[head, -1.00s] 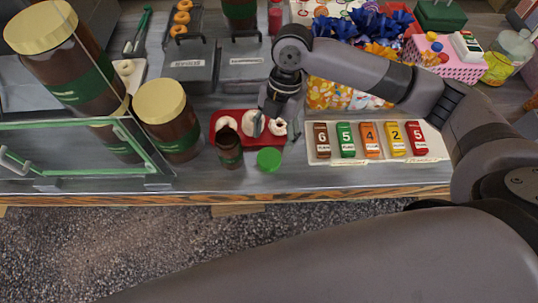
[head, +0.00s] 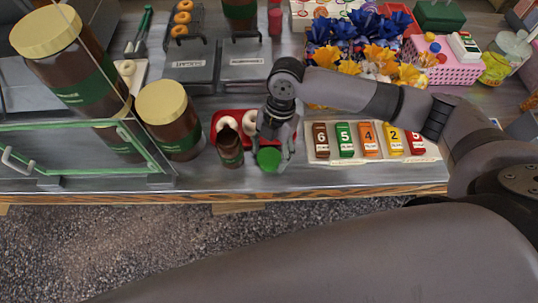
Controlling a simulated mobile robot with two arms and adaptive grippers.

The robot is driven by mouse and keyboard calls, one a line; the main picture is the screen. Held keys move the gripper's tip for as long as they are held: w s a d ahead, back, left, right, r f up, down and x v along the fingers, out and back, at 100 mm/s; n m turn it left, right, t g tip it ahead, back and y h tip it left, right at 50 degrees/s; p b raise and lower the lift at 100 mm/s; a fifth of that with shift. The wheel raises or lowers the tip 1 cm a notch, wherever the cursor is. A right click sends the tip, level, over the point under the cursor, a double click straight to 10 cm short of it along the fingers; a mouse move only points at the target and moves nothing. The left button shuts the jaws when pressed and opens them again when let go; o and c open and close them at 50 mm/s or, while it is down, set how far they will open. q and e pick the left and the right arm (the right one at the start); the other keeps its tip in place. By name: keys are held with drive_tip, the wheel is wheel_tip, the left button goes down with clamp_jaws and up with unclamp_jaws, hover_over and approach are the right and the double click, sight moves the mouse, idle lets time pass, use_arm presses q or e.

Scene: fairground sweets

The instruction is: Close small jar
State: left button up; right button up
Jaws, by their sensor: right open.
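The small jar (head: 231,155) is brown with a green label and stands open on the counter near its front edge. Its green lid (head: 268,159) is just right of the jar, apart from it. My right gripper (head: 273,155) is open and low over the lid, with its fingers around or beside it. I cannot tell whether the fingers touch the lid. My left gripper does not show.
A red tray (head: 214,126) with white donuts is behind the jar. Large brown jars with cream lids (head: 161,102) and a glass case (head: 85,150) stand left. A white tray of numbered tags (head: 323,158) lies right. The counter's front edge (head: 330,193) is close.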

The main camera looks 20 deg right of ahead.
sight(270, 155)
drive_tip(key=shift+c, duration=0.3)
drive_tip(key=c, duration=0.4)
wheel_tip(270, 155, up, 20)
drive_tip(key=shift+r+b, duration=0.1)
drive_tip(key=shift+b, duration=0.5)
